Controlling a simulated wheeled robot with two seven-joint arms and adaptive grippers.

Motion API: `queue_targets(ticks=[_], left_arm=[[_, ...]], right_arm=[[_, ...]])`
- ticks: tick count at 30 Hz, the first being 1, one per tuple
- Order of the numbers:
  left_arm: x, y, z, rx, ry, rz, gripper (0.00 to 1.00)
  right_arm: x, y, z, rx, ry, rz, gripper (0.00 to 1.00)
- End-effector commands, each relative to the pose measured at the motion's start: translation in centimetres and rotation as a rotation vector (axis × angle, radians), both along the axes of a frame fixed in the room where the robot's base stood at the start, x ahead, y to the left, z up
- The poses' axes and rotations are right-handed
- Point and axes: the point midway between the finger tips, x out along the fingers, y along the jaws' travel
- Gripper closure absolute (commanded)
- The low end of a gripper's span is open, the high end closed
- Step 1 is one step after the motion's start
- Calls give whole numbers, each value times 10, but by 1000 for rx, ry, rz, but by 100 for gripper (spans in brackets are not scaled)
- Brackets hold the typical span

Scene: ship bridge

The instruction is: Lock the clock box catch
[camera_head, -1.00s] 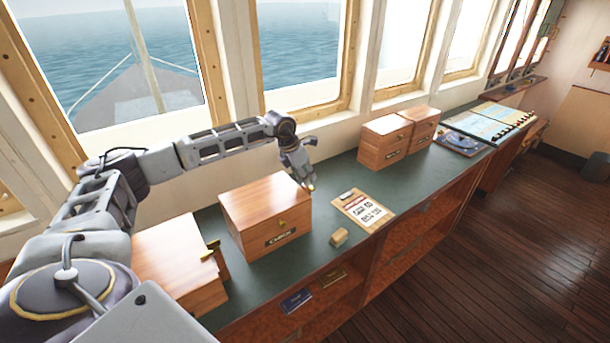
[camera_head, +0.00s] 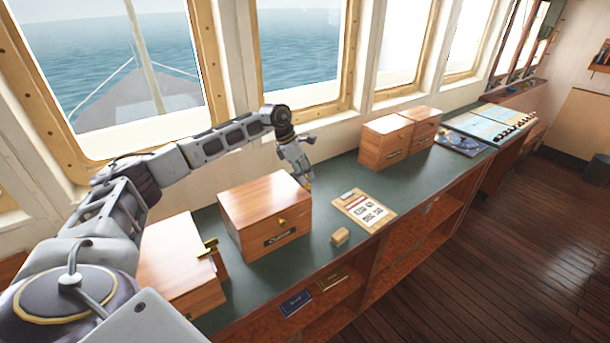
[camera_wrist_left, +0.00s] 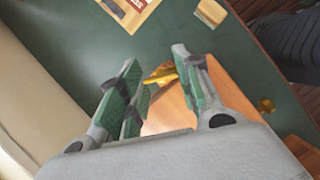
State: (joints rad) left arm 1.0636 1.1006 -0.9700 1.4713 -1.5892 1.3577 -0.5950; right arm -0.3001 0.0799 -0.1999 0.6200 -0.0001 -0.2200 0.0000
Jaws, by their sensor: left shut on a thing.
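The labelled wooden box (camera_head: 262,203) stands on the green counter with its lid down and a small brass fitting (camera_head: 282,221) on its front; the label is too small to read surely. My left gripper (camera_head: 308,184) is at the box's right side, pointing down near the rear corner. In the left wrist view, its green-padded fingers (camera_wrist_left: 160,88) are around a brass catch (camera_wrist_left: 163,73) at the edge of the wooden box (camera_wrist_left: 240,85). The gripper is shut on this catch, partly hidden by the fingers. My right gripper is not in view.
A clipboard (camera_head: 363,211) and a small wooden block (camera_head: 340,237) lie right of the box. Another wooden box (camera_head: 180,262) with a brass fitting stands close on the left. Two boxes (camera_head: 385,145) stand farther back. Windows line the far side.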

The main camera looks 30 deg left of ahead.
Motion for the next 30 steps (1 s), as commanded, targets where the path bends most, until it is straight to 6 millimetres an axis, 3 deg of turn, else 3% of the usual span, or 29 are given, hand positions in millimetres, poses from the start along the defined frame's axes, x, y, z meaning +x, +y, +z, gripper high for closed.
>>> queue_targets(ticks=[30], left_arm=[[5,1,1,-1,-3,-670,90]], right_arm=[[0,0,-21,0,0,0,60]])
